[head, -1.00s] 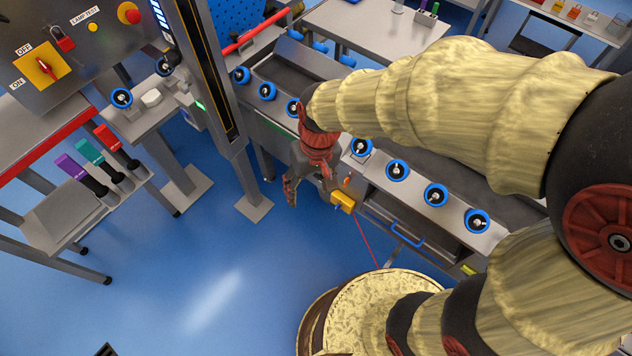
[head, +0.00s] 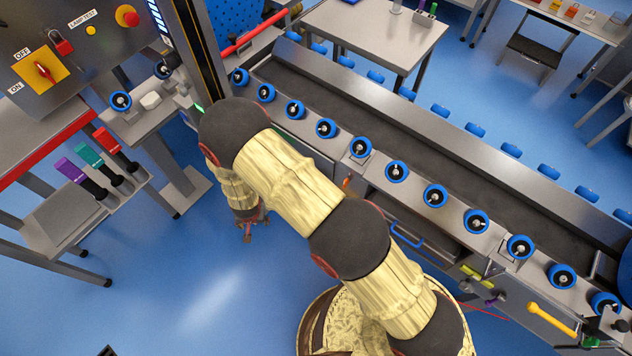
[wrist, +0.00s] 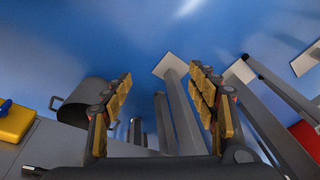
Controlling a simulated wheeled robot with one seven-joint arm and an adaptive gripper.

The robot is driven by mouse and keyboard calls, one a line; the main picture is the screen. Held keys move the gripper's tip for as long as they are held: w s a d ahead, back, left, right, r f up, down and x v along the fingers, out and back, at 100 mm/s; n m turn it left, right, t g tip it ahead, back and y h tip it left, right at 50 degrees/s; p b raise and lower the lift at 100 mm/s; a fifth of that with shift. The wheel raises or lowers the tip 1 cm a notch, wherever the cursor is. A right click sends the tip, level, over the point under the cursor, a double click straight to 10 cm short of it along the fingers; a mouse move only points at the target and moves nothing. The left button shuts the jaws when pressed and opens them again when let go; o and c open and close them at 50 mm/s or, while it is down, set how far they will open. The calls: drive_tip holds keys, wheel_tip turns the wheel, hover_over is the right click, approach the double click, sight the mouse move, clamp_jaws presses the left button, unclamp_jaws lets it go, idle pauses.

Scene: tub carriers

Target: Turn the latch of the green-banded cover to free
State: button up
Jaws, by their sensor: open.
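My gripper (head: 250,228) hangs low over the blue floor, left of the conveyor's near side, partly hidden under my arm. In the wrist view my gripper (wrist: 164,95) is open, its two yellow-padded fingers apart with nothing between them. I cannot make out the green-banded cover or its latch in either view. A small green strip (head: 289,138) shows on the conveyor's near side, partly behind my arm; I cannot tell whether it belongs to the cover.
The conveyor (head: 430,150) with blue-ringed rollers runs along the right. A control panel (head: 80,50) and a rack with coloured handles (head: 90,160) stand left. The wrist view shows a grey cylindrical container (wrist: 86,98), a yellow block (wrist: 15,122) and several grey posts.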

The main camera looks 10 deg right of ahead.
drive_tip(key=w+d+f+m+t+h, duration=0.2)
drive_tip(key=d+f+t+h, duration=0.1)
drive_tip(key=d+f, duration=0.25)
drive_tip(key=w+d+f+m+t+h, duration=0.2)
drive_tip(key=w+d+f+t, duration=0.1)
drive_tip(key=d+f, duration=0.3)
drive_tip(key=w+d+r+m+t+h, duration=0.1)
drive_tip(key=d+r+m+t+h, duration=0.1)
drive_tip(key=d+r+h, duration=0.35)
drive_tip(key=w+d+r+m+t+h, duration=0.2)
drive_tip(key=d+r+t+h, duration=0.1)
drive_tip(key=r, duration=0.5)
drive_tip(key=b+x, duration=0.1)
drive_tip(key=x, duration=0.5)
drive_tip(key=shift+w, duration=0.2)
drive_tip(key=shift+d+f, duration=0.15)
drive_tip(key=c, duration=0.3)
drive_tip(key=c, duration=0.8)
drive_tip(key=shift+c, duration=0.2)
